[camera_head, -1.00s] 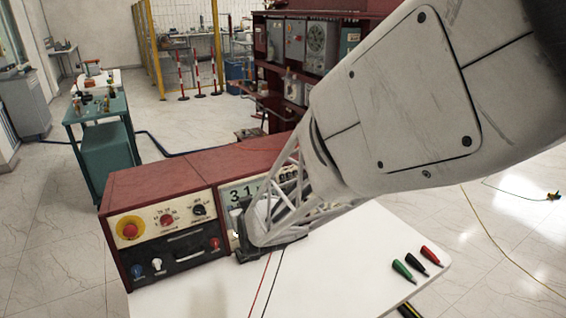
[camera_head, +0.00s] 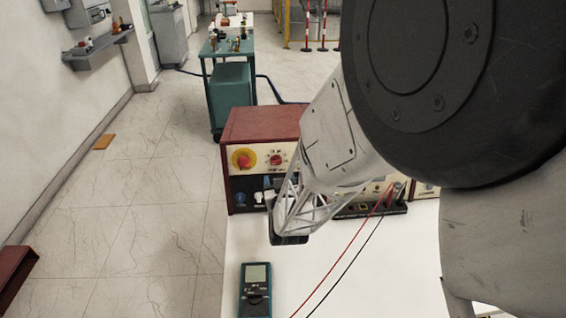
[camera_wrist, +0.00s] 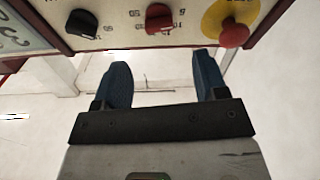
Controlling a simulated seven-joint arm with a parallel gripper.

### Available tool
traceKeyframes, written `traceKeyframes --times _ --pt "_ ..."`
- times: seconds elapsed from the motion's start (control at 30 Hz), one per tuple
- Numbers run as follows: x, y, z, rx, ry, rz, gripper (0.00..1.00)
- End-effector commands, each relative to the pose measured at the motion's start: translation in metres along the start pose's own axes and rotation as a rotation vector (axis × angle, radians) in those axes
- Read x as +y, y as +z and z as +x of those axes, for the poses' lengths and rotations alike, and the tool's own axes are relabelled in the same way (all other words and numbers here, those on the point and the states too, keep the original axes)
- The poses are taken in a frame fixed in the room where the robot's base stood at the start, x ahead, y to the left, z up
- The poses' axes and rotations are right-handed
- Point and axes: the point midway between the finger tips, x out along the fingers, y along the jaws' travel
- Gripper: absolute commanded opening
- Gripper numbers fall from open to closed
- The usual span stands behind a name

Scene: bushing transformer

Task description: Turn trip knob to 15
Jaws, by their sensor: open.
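The red test unit (camera_head: 262,124) stands on the white table with its cream panel facing me. In the wrist view, which appears inverted, its panel edge shows a black knob (camera_wrist: 82,23), a red knob (camera_wrist: 158,18) and a red mushroom button (camera_wrist: 234,34) on a yellow disc. In the head view the red knob (camera_head: 277,160) sits beside the button (camera_head: 243,160). I cannot tell which knob is the trip knob; the scale numbers are only partly readable. My gripper (camera_wrist: 163,68) is open and empty, its two blue fingers apart from the panel. My arm hides the panel's right part.
A teal multimeter (camera_head: 256,289) lies on the white table (camera_head: 345,268) at the front. A red lead (camera_head: 345,244) and a black lead (camera_head: 352,263) cross the tabletop.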

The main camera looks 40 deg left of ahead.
Motion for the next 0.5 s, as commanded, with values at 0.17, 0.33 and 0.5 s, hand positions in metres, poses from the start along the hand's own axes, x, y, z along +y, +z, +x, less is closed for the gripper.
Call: traceKeyframes --times 0.17,0.33,0.5 --pt "0.000 0.000 0.000 -0.001 0.000 0.000 0.66" --pt "0.001 0.000 0.003 -0.002 0.000 0.000 0.66" --pt "0.001 0.001 0.012 -0.003 0.000 0.000 0.66"
